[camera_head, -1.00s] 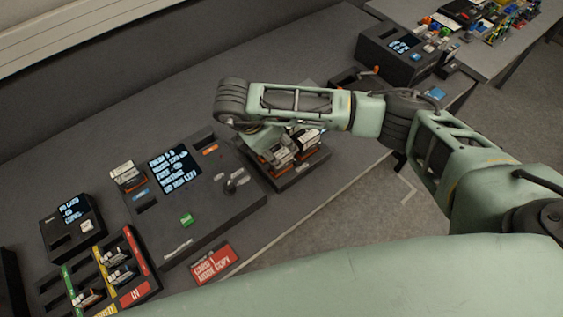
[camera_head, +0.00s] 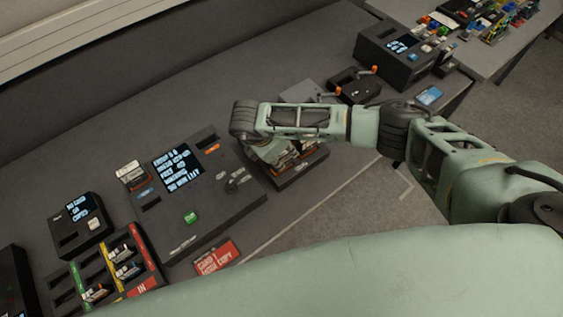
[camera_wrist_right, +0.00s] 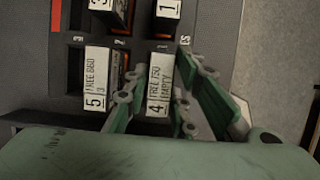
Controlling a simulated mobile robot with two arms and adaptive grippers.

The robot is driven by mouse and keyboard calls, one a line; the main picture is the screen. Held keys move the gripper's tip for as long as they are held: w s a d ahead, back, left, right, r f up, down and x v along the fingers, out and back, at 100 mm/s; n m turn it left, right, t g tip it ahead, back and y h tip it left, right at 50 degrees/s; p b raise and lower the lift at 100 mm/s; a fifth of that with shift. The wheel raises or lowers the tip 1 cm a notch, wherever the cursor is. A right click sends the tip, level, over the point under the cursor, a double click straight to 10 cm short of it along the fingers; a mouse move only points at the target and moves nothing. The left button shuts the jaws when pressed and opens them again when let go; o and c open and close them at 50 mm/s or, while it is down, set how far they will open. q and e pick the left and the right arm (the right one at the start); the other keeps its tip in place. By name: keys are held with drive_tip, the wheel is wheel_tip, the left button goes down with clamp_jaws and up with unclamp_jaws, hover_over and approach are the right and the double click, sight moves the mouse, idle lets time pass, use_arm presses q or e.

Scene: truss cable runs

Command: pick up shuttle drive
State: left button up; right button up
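In the right wrist view, several upright label-topped drives stand in slots of a dark rack. The drive marked 4, "FREE 150 EMPTY" (camera_wrist_right: 159,85), is between the fingers of my right gripper (camera_wrist_right: 158,68). The fingers are spread on either side of it, and I see no clear contact. The drive marked 5 (camera_wrist_right: 97,82) is just left of the left finger. No readable label says shuttle, so I cannot tell which drive that is. In the head view my right gripper (camera_head: 275,152) is over the rack (camera_head: 300,172) and hides part of it. My left gripper is not in view.
Left of the rack is a large console (camera_head: 212,203) with a screen and a green button. A three-colour card tray (camera_head: 135,287) and a small screen box (camera_head: 75,228) are further left. A black device (camera_head: 355,87) with orange levers is behind the arm.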

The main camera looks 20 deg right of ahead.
clamp_jaws()
idle(0.5)
